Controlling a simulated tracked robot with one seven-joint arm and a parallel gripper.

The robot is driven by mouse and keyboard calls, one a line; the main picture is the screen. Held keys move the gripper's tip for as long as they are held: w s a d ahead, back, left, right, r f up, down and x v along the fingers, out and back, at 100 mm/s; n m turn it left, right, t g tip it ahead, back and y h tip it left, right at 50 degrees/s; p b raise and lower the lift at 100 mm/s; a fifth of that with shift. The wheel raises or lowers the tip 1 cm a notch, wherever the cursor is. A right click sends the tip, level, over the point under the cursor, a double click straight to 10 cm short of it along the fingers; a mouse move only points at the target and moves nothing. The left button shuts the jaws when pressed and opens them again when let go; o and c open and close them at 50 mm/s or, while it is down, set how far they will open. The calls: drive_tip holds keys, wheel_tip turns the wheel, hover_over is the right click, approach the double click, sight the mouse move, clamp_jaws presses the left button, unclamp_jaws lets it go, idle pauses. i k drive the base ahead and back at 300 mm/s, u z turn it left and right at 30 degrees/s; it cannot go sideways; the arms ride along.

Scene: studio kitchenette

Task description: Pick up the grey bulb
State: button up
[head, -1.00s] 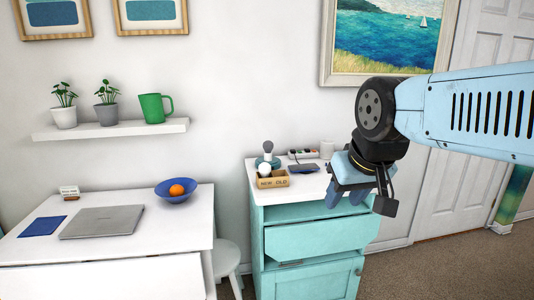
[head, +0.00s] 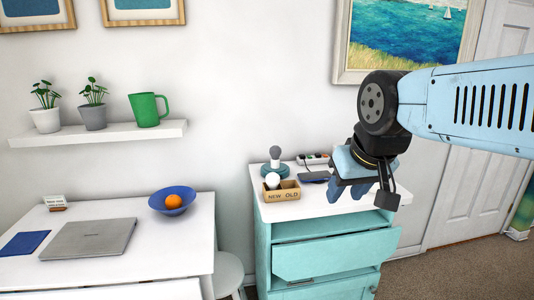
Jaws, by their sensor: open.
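The grey bulb (head: 276,152) stands upright on a round teal base (head: 273,169) at the back left of the teal cabinet's white top. A white bulb (head: 272,180) shows in front of it, in the left part of a small wooden box (head: 283,194) marked NEW and OLD. My gripper (head: 348,189) is open and empty, with its fingers pointing down. In the picture it is to the right of the box and lower than the grey bulb, clearly apart from both. Its exact height over the cabinet cannot be told.
A power strip (head: 312,159) and a dark flat object (head: 314,177) lie right of the bulb. The cabinet's top drawer (head: 335,253) is pulled out. A white table (head: 170,245) at left holds a laptop (head: 90,240) and a blue bowl (head: 170,207) with an orange.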

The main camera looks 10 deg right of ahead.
sight(275, 151)
drive_tip(key=i, duration=1.2)
